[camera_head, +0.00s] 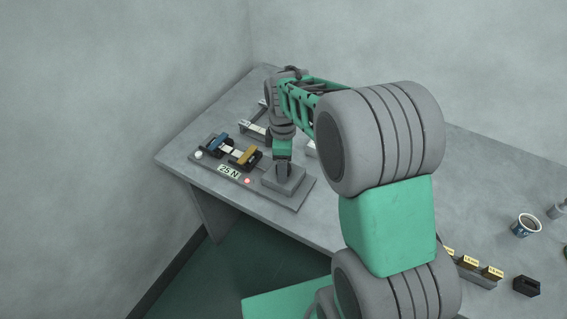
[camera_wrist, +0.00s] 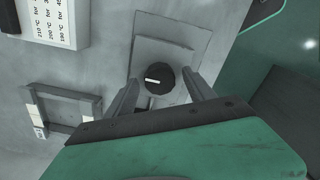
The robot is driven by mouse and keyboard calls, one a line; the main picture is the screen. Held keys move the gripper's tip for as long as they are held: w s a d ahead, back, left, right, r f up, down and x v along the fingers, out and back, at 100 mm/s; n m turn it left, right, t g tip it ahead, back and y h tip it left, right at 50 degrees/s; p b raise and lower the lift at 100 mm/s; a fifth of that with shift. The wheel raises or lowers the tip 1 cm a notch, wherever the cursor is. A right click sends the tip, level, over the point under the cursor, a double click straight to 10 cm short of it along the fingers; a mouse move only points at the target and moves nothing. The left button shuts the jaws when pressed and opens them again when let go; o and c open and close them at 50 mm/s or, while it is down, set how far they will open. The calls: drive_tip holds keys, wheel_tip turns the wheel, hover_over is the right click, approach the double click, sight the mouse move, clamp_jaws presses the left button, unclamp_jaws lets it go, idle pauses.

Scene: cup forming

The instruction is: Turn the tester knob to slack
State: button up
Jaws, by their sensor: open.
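The tester (camera_head: 299,203) is a flat grey unit on the table, with a "25 N" label (camera_head: 229,171), a lit red lamp (camera_head: 247,181), and a blue clamp (camera_head: 217,142) and yellow clamp (camera_head: 246,155) on it. The black round knob (camera_wrist: 160,80) with a white pointer line shows in the wrist view. The line lies nearly level in that picture. My gripper (camera_wrist: 159,82) is open, with one finger on each side of the knob; I cannot tell whether they touch it. In the head view my gripper (camera_head: 283,168) is over the tester's grey block (camera_head: 285,183) and hides the knob.
A white panel with temperature labels (camera_wrist: 62,20) and a grey frame (camera_wrist: 62,92) lie beside the tester in the wrist view. A cup (camera_head: 525,226), a dark block (camera_head: 526,286) and yellow-labelled pieces (camera_head: 491,272) stand at the right. The wall rises behind the table.

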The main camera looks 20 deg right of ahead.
wheel_tip(320, 180, up, 8)
drive_tip(key=shift+f+b, duration=0.1)
drive_tip(key=shift+b, duration=0.2)
drive_tip(key=m, duration=0.3)
drive_tip(key=shift+w, duration=0.3)
drive_tip(key=m, duration=0.1)
drive_tip(key=f+m, duration=0.1)
drive_tip(key=shift+w+m, duration=0.1)
drive_tip(key=shift+m, duration=0.3)
drive_tip(key=s+f+m, duration=0.2)
drive_tip(key=f+m, duration=0.1)
drive_tip(key=shift+s, duration=0.15)
drive_tip(key=s+m, duration=0.1)
drive_tip(key=s, duration=0.1)
drive_tip(key=s+f+m, duration=0.1)
drive_tip(key=s+m, duration=0.1)
drive_tip(key=s+f+m, duration=0.1)
drive_tip(key=s, duration=0.1)
drive_tip(key=shift+f, duration=0.2)
drive_tip(key=s+r+m+t, duration=0.1)
drive_tip(key=s+r+m, duration=0.15)
drive_tip(key=s, duration=0.65)
drive_tip(key=r+t, duration=0.1)
drive_tip(key=r, duration=0.1)
drive_tip(key=w+r+n+t, duration=0.1)
drive_tip(key=r, duration=0.2)
drive_tip(key=shift+w, duration=0.15)
